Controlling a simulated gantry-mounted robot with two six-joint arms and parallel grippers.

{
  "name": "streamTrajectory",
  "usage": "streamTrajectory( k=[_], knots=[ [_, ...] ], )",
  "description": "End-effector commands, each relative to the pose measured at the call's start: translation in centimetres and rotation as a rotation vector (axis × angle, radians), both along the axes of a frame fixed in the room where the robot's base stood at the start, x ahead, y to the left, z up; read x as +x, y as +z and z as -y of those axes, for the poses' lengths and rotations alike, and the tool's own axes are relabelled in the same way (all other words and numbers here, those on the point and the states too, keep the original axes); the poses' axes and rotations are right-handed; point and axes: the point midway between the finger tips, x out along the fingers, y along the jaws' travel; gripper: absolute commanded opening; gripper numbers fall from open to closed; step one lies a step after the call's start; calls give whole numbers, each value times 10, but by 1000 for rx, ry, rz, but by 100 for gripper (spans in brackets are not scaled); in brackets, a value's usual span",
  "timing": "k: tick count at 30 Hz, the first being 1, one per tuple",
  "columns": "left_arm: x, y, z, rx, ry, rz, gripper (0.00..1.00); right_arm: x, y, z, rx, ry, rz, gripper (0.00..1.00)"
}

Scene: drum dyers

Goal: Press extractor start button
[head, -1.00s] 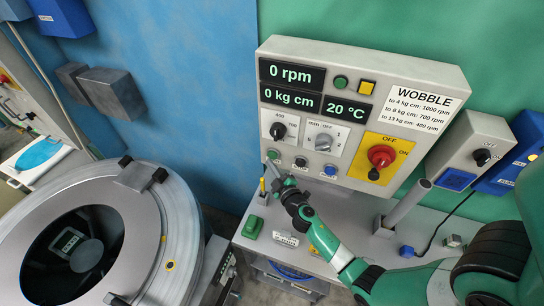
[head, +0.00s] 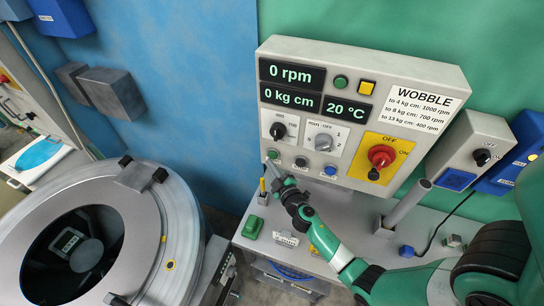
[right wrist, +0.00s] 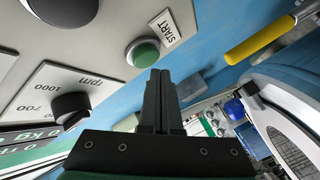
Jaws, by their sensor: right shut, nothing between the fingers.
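The green start button (right wrist: 143,53) sits in a metal ring beside a START label (right wrist: 163,28) in the right wrist view. In the head view the same green button (head: 272,154) is at the lower left of the extractor's control panel (head: 330,60). My right gripper (right wrist: 157,76) is shut and empty. In the head view the right gripper (head: 269,164) is just below the button. I cannot tell whether they touch. My left gripper is not in view.
A black rpm knob (right wrist: 72,107) is left of the button in the right wrist view. A blue button (head: 330,169) and a red rotary switch (head: 381,157) are further right on the panel. A drum (head: 180,215) stands at the left. A yellow handle (right wrist: 258,40) is at the upper right.

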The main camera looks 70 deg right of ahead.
Motion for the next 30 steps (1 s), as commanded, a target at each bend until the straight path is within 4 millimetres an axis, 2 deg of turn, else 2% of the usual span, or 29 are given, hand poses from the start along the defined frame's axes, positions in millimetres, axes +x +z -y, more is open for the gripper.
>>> streamTrajectory(
  k=[7, 30],
  knots=[
    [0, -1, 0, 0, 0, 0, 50, 0, 0, 8, 0, -1, -1, 0],
    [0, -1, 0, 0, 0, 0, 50, 0, 0, 13, -1, -1, 1, 0]
  ],
)
